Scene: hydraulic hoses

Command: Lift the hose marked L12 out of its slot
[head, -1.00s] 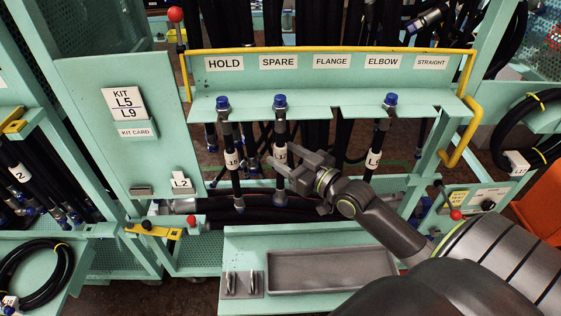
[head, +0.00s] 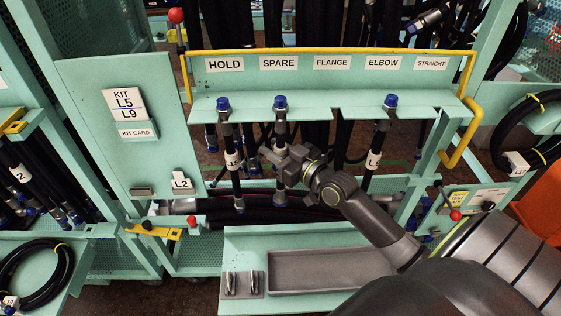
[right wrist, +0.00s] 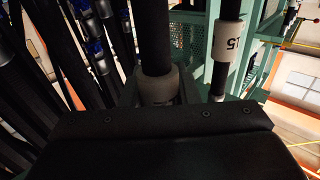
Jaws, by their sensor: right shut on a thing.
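Three black hoses with blue caps hang in the green rack's slotted shelf (head: 330,106). The middle hose (head: 280,128) hangs under the SPARE sign (head: 278,63). My right gripper (head: 281,163) is shut on it at its white label, which it covers, so I cannot read the mark. The right wrist view shows this hose (right wrist: 155,45) upright between the fingers, with a pale collar at the grip. The hose cap is still at shelf level. My left gripper is not in view.
A hose (head: 232,160) hangs close left under HOLD, its label perhaps 15 or L5. Another hose (head: 373,160), seemingly marked L5, hangs right under ELBOW. A yellow rail (head: 330,49) runs above. A grey tray (head: 325,270) lies below, empty.

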